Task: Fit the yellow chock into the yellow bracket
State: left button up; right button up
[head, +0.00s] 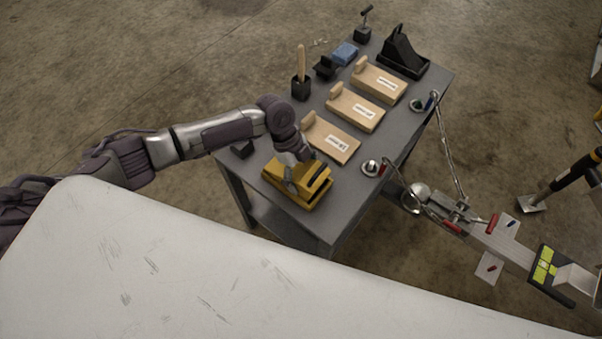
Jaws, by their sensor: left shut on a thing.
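My left gripper (294,182) reaches over the near left part of the grey table. It is shut on the yellow chock (316,171), which has a dark strip on top. The yellow bracket (316,201) shows just below the chock. The chock is over the bracket, but I cannot tell whether it is seated or held slightly above. The gripper and chock hide much of the bracket. My right gripper is not in view.
Several wooden blocks with labels (331,138) lie in a row behind. A black chock (402,54) sits in a black holder at the back right. A trailer coupling (455,212) with cables is right of the grey table (334,218). A white panel (170,260) fills the foreground.

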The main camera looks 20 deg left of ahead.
aim_at(305, 169)
pick_arm(q)
notch_tip(305, 169, up, 9)
jog(key=shift+w+f, duration=0.1)
jog(key=shift+r, duration=0.3)
jog(key=shift+d+r+g+h+p, duration=0.1)
jog(key=shift+g+h+p, duration=0.4)
jog(key=shift+h, duration=0.3)
jog(key=shift+f+h, duration=0.2)
jog(key=shift+h, duration=0.1)
notch_tip(305, 169, down, 5)
jog(key=b, duration=0.3)
jog(key=shift+f+b, duration=0.2)
jog(key=shift+b, duration=0.1)
jog(key=shift+f, duration=0.25)
dwell(1.2)
